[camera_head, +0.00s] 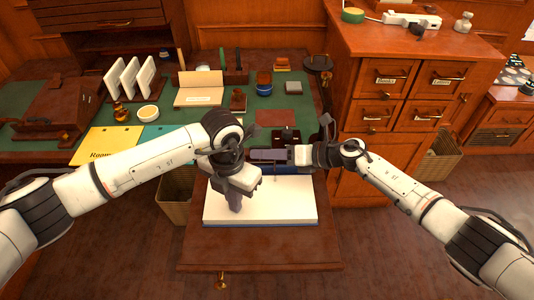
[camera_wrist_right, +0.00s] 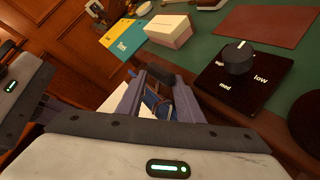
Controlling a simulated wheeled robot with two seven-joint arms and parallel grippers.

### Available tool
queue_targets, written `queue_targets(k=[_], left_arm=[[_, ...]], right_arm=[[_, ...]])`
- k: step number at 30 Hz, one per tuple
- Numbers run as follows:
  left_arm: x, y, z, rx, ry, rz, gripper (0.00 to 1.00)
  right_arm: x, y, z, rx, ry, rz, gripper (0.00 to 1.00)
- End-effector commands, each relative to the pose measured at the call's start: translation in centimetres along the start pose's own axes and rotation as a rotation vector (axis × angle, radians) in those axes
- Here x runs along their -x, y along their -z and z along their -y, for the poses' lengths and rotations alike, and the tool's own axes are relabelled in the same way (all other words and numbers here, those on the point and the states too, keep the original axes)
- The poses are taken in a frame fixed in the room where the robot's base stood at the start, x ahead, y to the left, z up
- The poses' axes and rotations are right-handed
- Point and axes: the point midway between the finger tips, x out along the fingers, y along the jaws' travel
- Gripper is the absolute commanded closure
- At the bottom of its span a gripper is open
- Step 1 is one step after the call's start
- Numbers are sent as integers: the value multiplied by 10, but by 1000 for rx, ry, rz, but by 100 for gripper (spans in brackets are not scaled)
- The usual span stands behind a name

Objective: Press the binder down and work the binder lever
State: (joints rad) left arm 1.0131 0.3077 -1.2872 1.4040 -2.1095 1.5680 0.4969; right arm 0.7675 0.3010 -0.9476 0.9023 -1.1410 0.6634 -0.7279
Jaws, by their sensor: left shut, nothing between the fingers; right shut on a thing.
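The binder (camera_head: 295,202) lies open on the pulled-out wooden board, with white pages and a blue edge. My left gripper (camera_head: 234,207) is shut and empty, pointing down onto or just above the pages; I cannot tell if it touches. My right gripper (camera_head: 258,156) is shut at the binder's far edge, where the binder lever is mostly hidden by the fingers. In the right wrist view, my right gripper (camera_wrist_right: 158,92) closes around a small part with blue and metal showing, which seems to be the lever.
A dark dial plate (camera_wrist_right: 245,82) marked low and med lies just beyond the right gripper. A yellow folder (camera_head: 106,146), a cream box (camera_head: 198,90) and stamps crowd the green desktop. A drawer cabinet (camera_head: 405,95) stands at right. Wicker bins flank the board.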

Motion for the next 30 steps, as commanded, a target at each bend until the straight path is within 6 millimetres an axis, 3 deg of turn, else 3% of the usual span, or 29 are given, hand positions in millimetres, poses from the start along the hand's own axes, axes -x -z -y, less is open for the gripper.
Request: queue_targets(k=[1, 14, 15, 30], left_arm=[[-8, 3, 2, 0, 3, -7, 100], [-8, 3, 2, 0, 2, -7, 100], [-8, 3, 2, 0, 2, -7, 100], [-8, 3, 2, -1, 4, -8, 100]], right_arm=[[-5, 8, -5, -12, -13, -16, 100], [-6, 9, -6, -20, -16, -22, 100], [-6, 9, -6, -19, -16, -22, 60], [0, 10, -2, -16, -8, -23, 59]])
